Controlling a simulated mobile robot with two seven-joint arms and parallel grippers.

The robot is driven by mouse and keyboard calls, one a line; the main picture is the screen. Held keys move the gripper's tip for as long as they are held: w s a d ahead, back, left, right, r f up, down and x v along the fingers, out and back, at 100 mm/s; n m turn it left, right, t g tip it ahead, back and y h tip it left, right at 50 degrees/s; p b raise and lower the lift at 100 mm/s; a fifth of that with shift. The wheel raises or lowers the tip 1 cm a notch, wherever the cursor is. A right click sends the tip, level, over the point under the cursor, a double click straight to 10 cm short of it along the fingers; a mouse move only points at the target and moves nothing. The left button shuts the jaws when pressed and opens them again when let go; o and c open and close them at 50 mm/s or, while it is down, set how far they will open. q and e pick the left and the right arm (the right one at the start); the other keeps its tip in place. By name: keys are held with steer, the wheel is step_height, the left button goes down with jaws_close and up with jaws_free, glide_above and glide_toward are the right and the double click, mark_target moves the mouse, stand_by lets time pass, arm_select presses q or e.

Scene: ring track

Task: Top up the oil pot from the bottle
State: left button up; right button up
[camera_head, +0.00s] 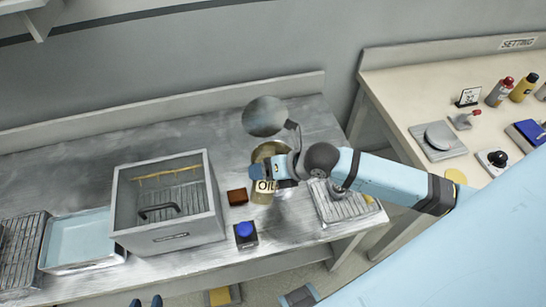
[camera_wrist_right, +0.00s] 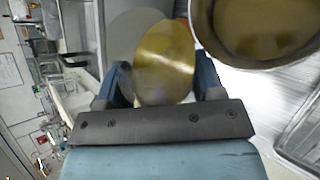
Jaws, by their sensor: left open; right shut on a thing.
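The oil pot (camera_head: 263,197) is a brass-coloured cylinder labelled OIL on the grey bench. In the right wrist view the open pot (camera_wrist_right: 250,35) shows golden liquid inside a dark rim. My right gripper (camera_head: 272,168) reaches across the pot's top from the right. A yellow bottle (camera_head: 522,88) stands on the right bench. My left gripper (camera_head: 145,302) shows only its tips, apart, at the bottom edge.
A grey open-topped box (camera_head: 170,236) with a handle stands left of the pot. A ribbed metal tray (camera_head: 345,208) is right of the pot. A grey bottle with red cap (camera_head: 499,92) is beside the yellow one.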

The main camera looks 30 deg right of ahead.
steer(key=shift+f, duration=0.15)
stand_by(0.5)
steer(key=shift+s+a+f+m+g+y+b, duration=0.15)
steer(key=shift+m+g+y+b, duration=0.15)
steer(key=shift+m+g+y, duration=0.15)
stand_by(0.3)
steer(key=shift+r+m+g, duration=0.25)
steer(key=shift+r, duration=0.05)
stand_by(0.5)
steer(key=shift+s+r+y+p, duration=0.1)
steer(key=shift+r+y+p, duration=0.1)
steer(key=shift+y+p, duration=0.3)
steer(key=shift+a+f+m+g, duration=0.1)
steer(key=shift+m+g, duration=0.2)
stand_by(0.6)
steer(key=shift+f+m+g+y+p, duration=0.2)
steer(key=shift+m+g+y+p, duration=0.05)
steer(key=shift+m+g+p, duration=0.05)
stand_by(1.0)
steer(key=shift+w+d+r+b, duration=0.2)
steer(key=shift+b, duration=0.15)
stand_by(0.9)
